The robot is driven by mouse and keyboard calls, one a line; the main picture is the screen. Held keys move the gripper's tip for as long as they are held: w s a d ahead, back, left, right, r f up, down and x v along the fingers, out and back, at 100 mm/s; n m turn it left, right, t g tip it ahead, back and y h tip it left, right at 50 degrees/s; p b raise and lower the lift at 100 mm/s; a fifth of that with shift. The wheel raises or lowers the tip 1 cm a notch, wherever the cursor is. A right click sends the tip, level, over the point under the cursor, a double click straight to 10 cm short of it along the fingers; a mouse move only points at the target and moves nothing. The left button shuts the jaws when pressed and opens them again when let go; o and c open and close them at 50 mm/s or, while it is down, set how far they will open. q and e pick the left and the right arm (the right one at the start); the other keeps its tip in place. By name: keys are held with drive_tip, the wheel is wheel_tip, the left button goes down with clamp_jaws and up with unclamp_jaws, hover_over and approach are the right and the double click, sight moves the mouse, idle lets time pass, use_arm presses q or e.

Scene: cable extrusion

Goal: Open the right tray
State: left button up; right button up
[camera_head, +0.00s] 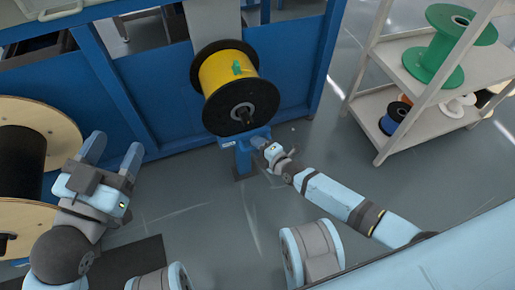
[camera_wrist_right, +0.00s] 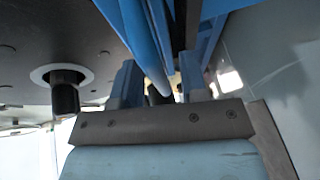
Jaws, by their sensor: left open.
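I cannot single out a part that is clearly the right tray. A blue bracket or stand (camera_head: 243,154) is under a black-flanged yellow spool (camera_head: 226,77) at the blue machine's front. My right gripper (camera_head: 268,147) reaches the right side of this bracket. In the right wrist view, my right gripper's fingers (camera_wrist_right: 160,86) stand apart, with a dark piece and the tip of a blue bar (camera_wrist_right: 143,40) showing between them. Whether they grip it is hidden. My left gripper (camera_head: 113,153) is open and empty, away from the machine, beside the large wooden-flanged spool at left.
The blue machine (camera_head: 290,60) spans the back. A large wooden-flanged spool (camera_head: 35,122) stands at left. A grey shelf (camera_head: 410,88) at right holds a green spool (camera_head: 450,42) and smaller spools. Grey floor (camera_head: 190,195) is free between the arms.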

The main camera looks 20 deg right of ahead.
use_arm(q)
drive_tip(key=shift+r, duration=0.1)
use_arm(e)
drive_tip(key=shift+w, duration=0.15)
clamp_jaws()
